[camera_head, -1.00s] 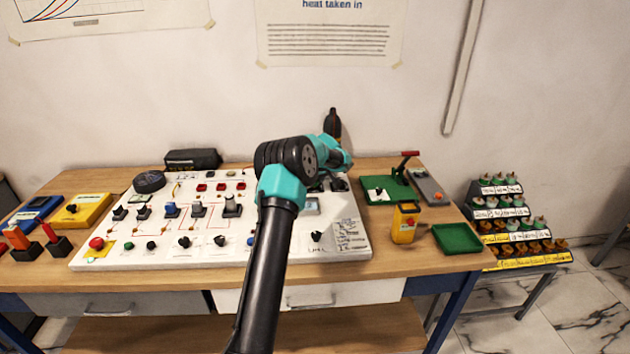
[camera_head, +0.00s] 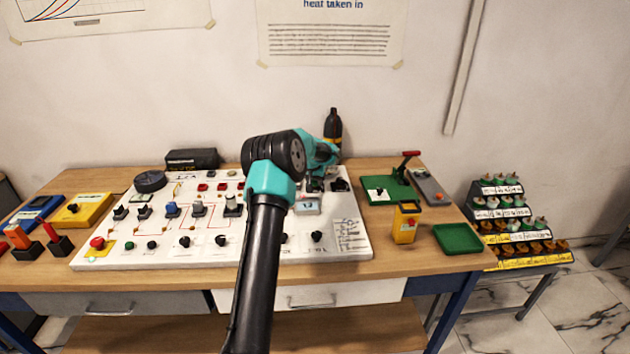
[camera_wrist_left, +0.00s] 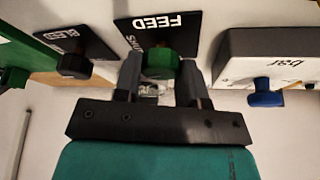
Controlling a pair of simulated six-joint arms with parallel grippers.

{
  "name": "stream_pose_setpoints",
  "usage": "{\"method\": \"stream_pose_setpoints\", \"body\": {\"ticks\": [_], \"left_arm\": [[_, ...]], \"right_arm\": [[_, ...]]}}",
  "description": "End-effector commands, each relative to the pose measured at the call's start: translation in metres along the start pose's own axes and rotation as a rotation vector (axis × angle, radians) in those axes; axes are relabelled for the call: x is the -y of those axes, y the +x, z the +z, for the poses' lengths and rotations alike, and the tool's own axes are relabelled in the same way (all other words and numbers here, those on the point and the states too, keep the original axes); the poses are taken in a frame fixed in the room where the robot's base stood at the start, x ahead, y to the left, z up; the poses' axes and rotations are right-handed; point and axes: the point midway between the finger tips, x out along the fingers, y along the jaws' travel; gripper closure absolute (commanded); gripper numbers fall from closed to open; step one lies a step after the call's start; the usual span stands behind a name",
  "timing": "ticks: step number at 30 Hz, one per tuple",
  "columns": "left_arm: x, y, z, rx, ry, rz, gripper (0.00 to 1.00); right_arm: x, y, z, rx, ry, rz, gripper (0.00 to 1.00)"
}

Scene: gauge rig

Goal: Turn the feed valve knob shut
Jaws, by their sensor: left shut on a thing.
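The feed valve knob (camera_wrist_left: 161,62) is green and sits on a black plate (camera_wrist_left: 170,24) lettered FEED in the left wrist view. My left gripper (camera_wrist_left: 162,75) has one finger on each side of the knob and is shut on it. In the head view my left gripper (camera_head: 316,184) is at the back right of the white panel (camera_head: 330,245), and my own arm hides the knob there. Smaller lettering on the plate is partly covered by a finger. My right gripper is not in view.
A black knob (camera_wrist_left: 74,63) on a BLEED plate (camera_wrist_left: 60,38) is left of the feed knob. A dark bottle (camera_head: 332,128) stands behind; a green tray (camera_head: 458,238) lies right.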

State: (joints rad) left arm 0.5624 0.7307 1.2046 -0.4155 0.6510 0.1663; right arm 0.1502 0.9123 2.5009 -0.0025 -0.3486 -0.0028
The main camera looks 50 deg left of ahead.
Motion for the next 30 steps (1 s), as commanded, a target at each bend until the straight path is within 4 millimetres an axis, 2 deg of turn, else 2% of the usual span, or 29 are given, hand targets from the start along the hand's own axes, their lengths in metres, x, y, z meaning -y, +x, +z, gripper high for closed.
{"method": "stream_pose_setpoints", "body": {"ticks": [15,30], "left_arm": [[0.0015,-0.0001,-0.0008,-0.001,0.315,0.131,0.86],[0.0016,-0.0001,-0.0005,0.0,0.396,0.163,0.86]], "right_arm": [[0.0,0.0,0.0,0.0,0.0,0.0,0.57],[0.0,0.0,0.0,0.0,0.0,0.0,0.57]]}}
